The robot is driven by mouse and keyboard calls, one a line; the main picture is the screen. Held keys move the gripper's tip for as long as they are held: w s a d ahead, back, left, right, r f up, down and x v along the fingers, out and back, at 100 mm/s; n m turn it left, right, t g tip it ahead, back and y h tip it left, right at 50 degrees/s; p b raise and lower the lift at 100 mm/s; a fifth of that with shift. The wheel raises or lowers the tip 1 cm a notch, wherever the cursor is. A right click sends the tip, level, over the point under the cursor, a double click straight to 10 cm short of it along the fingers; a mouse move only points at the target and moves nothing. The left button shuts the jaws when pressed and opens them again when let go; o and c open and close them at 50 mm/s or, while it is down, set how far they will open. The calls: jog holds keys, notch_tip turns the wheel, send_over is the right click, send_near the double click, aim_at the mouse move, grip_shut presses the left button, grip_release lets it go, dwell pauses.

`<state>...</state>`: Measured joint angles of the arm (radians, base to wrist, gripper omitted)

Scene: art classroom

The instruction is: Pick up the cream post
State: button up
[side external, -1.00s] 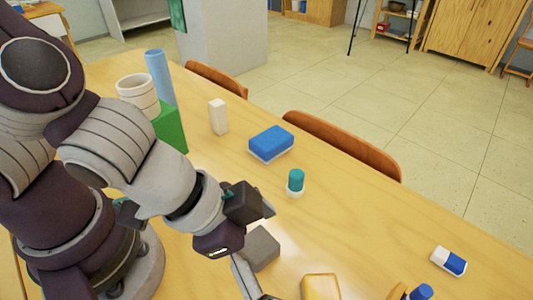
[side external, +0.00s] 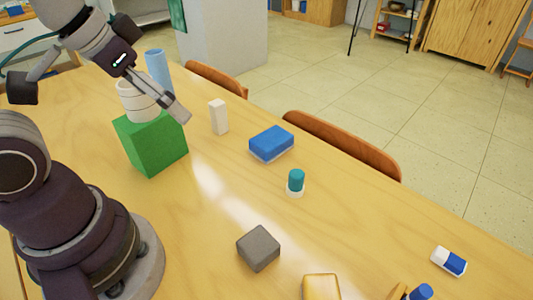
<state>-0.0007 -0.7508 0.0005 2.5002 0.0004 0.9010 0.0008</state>
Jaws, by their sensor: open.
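The cream post (side external: 218,117) stands upright on the wooden table, between the green block and the blue sponge-like block. My gripper (side external: 180,111) is open and empty. Its fingers point down and to the right, in front of the white ribbed cup and over the right edge of the green block in the picture. The fingertips show a little to the left of the post, apart from it. The fingers overlap in this view, so the gap between them is hard to see.
The green block (side external: 155,148) bears the white ribbed cup (side external: 137,98); a light blue cylinder (side external: 158,68) stands behind. The blue block (side external: 271,142), a teal-topped bottle (side external: 295,182) and a grey block (side external: 258,248) lie to the right. Chair backs line the far edge.

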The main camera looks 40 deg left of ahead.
jog(key=shift+c, duration=0.2)
dwell(0.3)
jog(key=c, duration=0.6)
jog(key=n+g+y, duration=0.4)
jog(key=n+g, duration=0.1)
jog(key=n, duration=1.2)
send_over(217, 102)
jog(key=d, duration=0.3)
notch_tip(217, 102, down, 7)
jog(key=shift+y, duration=0.3)
jog(key=x, duration=1.1)
jog(key=shift+s+d+f, duration=0.1)
jog(key=shift+s+d, duration=0.1)
jog(key=shift+s, duration=0.1)
